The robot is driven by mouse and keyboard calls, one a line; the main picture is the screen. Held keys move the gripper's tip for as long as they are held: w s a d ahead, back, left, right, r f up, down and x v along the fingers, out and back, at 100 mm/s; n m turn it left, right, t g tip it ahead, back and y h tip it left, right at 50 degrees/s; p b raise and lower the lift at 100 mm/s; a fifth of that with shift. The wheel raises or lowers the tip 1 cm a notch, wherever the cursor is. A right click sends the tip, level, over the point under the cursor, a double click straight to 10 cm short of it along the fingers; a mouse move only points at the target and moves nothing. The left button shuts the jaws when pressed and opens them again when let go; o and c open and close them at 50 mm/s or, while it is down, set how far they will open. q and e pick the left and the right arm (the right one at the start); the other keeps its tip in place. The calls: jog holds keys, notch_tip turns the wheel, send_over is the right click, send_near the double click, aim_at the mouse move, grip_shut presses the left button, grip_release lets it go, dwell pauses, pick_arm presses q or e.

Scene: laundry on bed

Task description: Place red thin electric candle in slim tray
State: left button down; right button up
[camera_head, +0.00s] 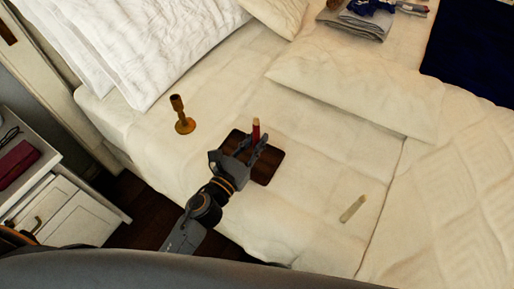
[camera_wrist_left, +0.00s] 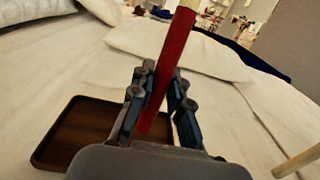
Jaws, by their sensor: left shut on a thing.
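My left gripper (camera_head: 250,147) is shut on the red thin electric candle (camera_head: 256,130), which has a pale top and stands roughly upright between the fingers. The slim tray (camera_head: 266,170) is dark brown and lies flat on the bed beneath the gripper. In the left wrist view the candle (camera_wrist_left: 172,65) rises between the fingers (camera_wrist_left: 160,105), leaning slightly right. The tray (camera_wrist_left: 75,135) shows to the left and behind the gripper there. My right gripper is not in view.
A brown candlestick (camera_head: 184,122) stands on the bed at left. A pale candle (camera_head: 352,208) lies to the right of the tray. Pillows (camera_head: 355,88) and folded clothes (camera_head: 358,22) lie farther back. A nightstand (camera_head: 70,208) stands at left, beyond the bed edge. The sheet around the tray is mostly clear.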

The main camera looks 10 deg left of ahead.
pick_arm(q)
jog(key=shift+w+f, duration=0.2)
jog(key=shift+f, duration=0.05)
jog(key=shift+w+f+b, duration=0.2)
jog(key=shift+f+b, duration=0.25)
jog(key=shift+f, duration=0.5)
jog(key=shift+w+f+b, duration=0.15)
jog(key=shift+f+b, duration=0.25)
jog(key=shift+f, duration=0.55)
jog(key=shift+f, duration=0.15)
jog(key=c, duration=1.7)
grip_release()
jog(key=shift+c, duration=0.2)
jog(key=o, duration=0.4)
jog(key=shift+o, duration=0.2)
